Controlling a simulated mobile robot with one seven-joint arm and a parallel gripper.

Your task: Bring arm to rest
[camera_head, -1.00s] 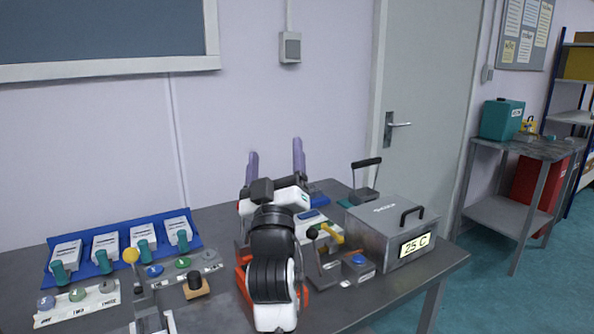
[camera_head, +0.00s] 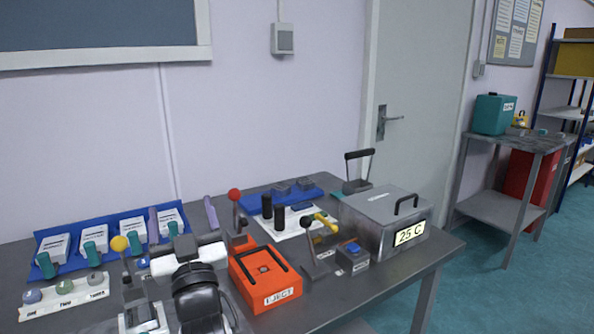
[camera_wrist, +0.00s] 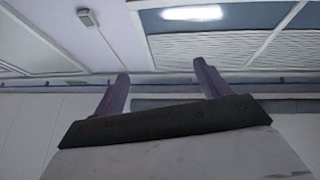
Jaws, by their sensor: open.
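My gripper (camera_head: 181,217) is at the left-middle of the table in the head view, above and in front of the blue rack. Its two purple fingers point up and stand well apart. The wrist view also shows my gripper (camera_wrist: 160,85), with nothing between the fingers; behind them are only wall, ceiling and a lit panel. My arm's white and black links hide part of the table's front.
An orange box (camera_head: 262,278) marked EJECT stands right of my arm. Close by are a red-knobbed lever (camera_head: 235,197), a yellow-knobbed lever (camera_head: 119,244) and a steel box (camera_head: 385,222) reading 25 C. A blue rack (camera_head: 75,226) holds several cards. Space above the table is clear.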

